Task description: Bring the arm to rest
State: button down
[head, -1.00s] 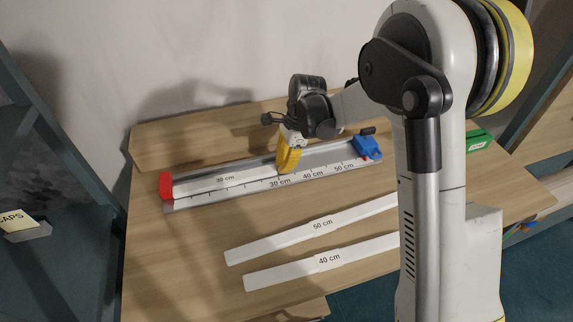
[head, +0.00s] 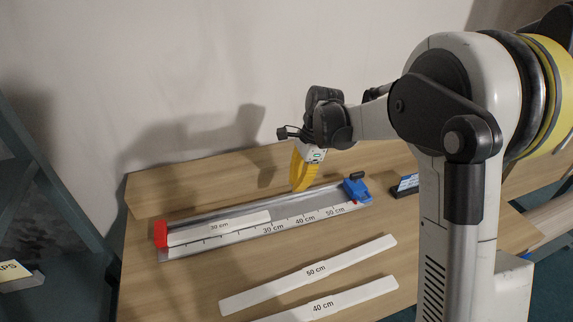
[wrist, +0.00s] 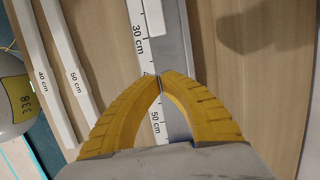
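My gripper (head: 301,188) hangs from my arm with its yellow fingers pointing down, above the right half of the metal measuring track (head: 320,199). In the wrist view my gripper (wrist: 157,77) has its fingertips together with nothing seen between them, over the track's printed scale (wrist: 156,110). The white 30 cm strip (head: 240,220) lies in the track, its left end by the red end block (head: 161,234). A blue slider block (head: 356,190) sits at the track's right end. My fingers look clear of the track.
The 50 cm strip (head: 318,271) and 40 cm strip (head: 345,299) lie on the wooden table (head: 190,290) in front of the track. A dark-edged, blue-labelled item (head: 405,185) stands right of the slider. A wall rises behind the table.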

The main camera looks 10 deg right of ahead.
jog(key=s+d+r+n+t+h, duration=0.1)
jog(key=s+d+r+n+t, duration=0.3)
jog(key=s+r+n, duration=0.5)
jog(key=s+d+r+n+t+h, duration=0.1)
jog(key=s+d+n+t, duration=0.1)
jog(key=s, duration=0.5)
jog(key=s+d+r+n+t, duration=0.1)
jog(key=s+d+n, duration=0.1)
jog(key=s+n, duration=0.2)
jog(key=s, duration=0.3)
jog(key=shift+s+d+n+t+h, duration=0.2)
jog(key=shift+d+n+t+h, duration=0.1)
jog(key=shift+d+t+h, duration=0.1)
dwell(0.5)
